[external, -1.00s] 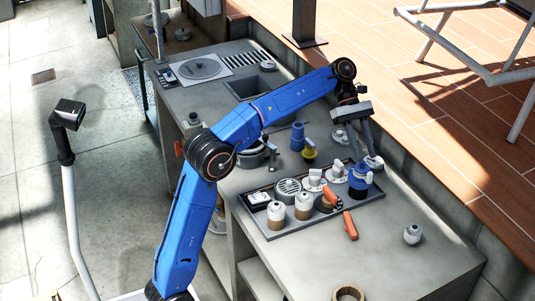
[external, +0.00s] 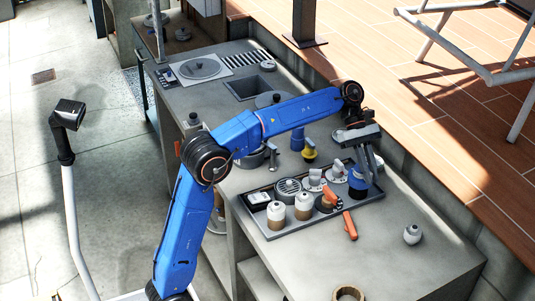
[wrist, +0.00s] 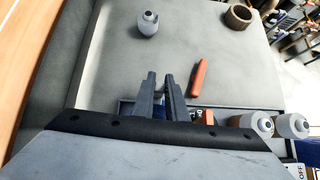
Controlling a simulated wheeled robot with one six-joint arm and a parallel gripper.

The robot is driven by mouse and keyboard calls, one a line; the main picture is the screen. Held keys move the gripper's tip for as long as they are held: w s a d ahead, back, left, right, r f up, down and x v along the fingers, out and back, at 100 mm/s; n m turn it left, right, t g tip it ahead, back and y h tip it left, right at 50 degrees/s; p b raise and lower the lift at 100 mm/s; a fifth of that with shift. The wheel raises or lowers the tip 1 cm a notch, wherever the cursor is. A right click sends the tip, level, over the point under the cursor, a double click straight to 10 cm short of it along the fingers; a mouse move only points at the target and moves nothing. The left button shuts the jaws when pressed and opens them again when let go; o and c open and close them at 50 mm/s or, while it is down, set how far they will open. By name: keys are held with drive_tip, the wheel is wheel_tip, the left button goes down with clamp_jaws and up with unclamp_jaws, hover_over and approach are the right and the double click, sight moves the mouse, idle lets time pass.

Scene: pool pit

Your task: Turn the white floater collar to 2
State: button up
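Two white floaters stand upright in the grey tray (external: 330,219): the left one (external: 276,217) and the right one (external: 303,207), each with a tan lower band. They also show at the right of the wrist view (wrist: 257,122). I cannot tell which part is the collar, and no number is readable. My gripper (external: 369,172) is at the tray's far right end, over a blue container (external: 357,181), away from both floaters. In the wrist view its fingers (wrist: 160,76) are apart with a narrow gap, and some blue shows behind them. Nothing is visibly held.
White-handled valves (external: 314,181) and a round grate (external: 288,187) share the tray.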

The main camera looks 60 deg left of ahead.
clamp_jaws()
drive_tip(key=shift+s+m+g, duration=0.1)
drive_tip(key=shift+m+g, duration=0.2)
drive_tip(key=shift+s+a+m+g+y, duration=0.15)
drive_tip(key=shift+s+m+g+y, duration=0.2)
drive_tip(key=shift+m+g, duration=0.5)
drive_tip(key=shift+s+a+m+g+y, duration=0.15)
drive_tip(key=shift+s+m+g, duration=0.4)
drive_tip(key=shift+m, duration=0.5)
drive_tip(key=shift+w, duration=0.1)
drive_tip(key=o, duration=0.7)
unclamp_jaws()
drive_tip(key=shift+w, duration=0.1)
